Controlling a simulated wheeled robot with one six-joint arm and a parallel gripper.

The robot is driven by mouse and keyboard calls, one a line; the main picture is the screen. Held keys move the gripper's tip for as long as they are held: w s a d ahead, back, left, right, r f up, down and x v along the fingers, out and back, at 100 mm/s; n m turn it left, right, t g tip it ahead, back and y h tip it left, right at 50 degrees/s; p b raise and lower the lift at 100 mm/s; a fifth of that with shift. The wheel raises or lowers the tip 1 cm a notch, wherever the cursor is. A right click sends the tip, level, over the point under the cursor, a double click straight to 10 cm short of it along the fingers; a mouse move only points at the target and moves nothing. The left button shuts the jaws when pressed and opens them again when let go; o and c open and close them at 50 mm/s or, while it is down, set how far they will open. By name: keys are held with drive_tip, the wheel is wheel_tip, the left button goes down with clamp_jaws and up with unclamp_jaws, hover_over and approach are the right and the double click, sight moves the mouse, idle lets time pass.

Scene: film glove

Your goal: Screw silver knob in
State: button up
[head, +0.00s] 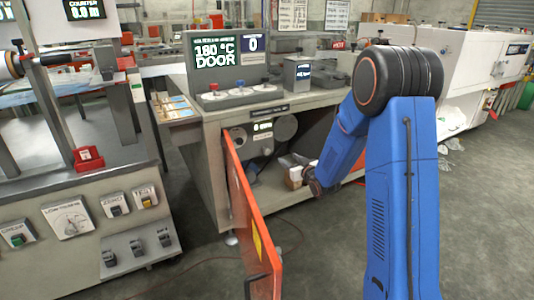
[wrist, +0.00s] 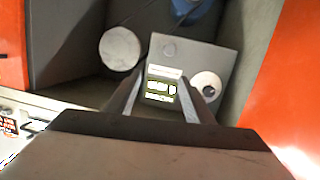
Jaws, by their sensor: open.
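Inside an open cabinet under the machine, a grey panel (head: 258,142) with a small lit display carries a round, silver-white knob (head: 238,138) with a dark centre. The knob also shows in the wrist view (wrist: 207,84), right of the fingers, on the panel (wrist: 195,58). A round pale grey disc (head: 286,127) sits beside the panel; it shows in the wrist view (wrist: 120,48) at the left. I cannot tell which round part is the silver knob. My gripper (wrist: 160,92) is open and empty, its fingers pointing toward the display. In the head view it is low at the cabinet opening.
An orange door (head: 252,220) stands swung open left of my arm. White boxes (head: 292,172) lie inside the cabinet near my gripper. A screen (head: 215,52) above reads 180 °C DOOR. The floor in front is mostly clear, with a thin cable.

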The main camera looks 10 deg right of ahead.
sight(268, 153)
wheel_tip(268, 153, down, 6)
drive_tip(key=w+a+t+y, duration=0.1)
drive_tip(key=w+t+y, duration=0.1)
drive_tip(key=w, duration=0.1)
drive_tip(key=x, duration=1.7)
drive_tip(key=shift+s+a+f, duration=0.1)
drive_tip(key=shift+a+f, duration=0.1)
drive_tip(key=shift+a, duration=0.1)
drive_tip(key=c, duration=1.1)
drive_tip(key=shift+o, duration=0.2)
